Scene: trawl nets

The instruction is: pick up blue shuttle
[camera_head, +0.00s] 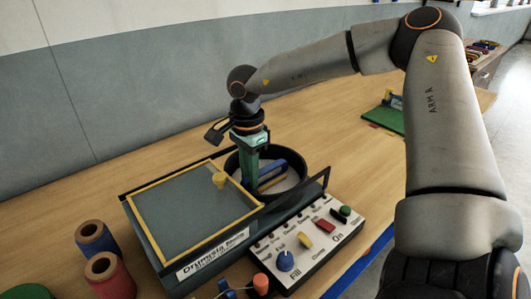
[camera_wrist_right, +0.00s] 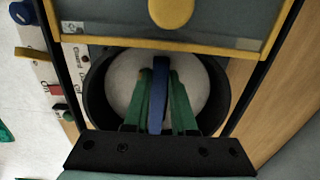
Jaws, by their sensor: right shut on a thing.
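The blue shuttle (camera_head: 272,167) is a long, narrow blue piece inside a round black tub with a pale floor (camera_head: 294,183). My right gripper (camera_head: 250,172) reaches down into the tub from above, its green fingers at the shuttle. In the right wrist view the shuttle (camera_wrist_right: 160,75) stands between the two green fingers (camera_wrist_right: 160,100), which are shut on it. Whether the shuttle touches the tub floor cannot be told. My left gripper is not in view.
Left of the tub is a grey lid with yellow edging (camera_head: 190,208) and a yellow knob (camera_head: 219,180). A control panel (camera_head: 310,240) with knobs and switches stands in front. Two spools, blue (camera_head: 95,238) and red (camera_head: 108,275), stand at left. A green board (camera_head: 388,117) lies at back right.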

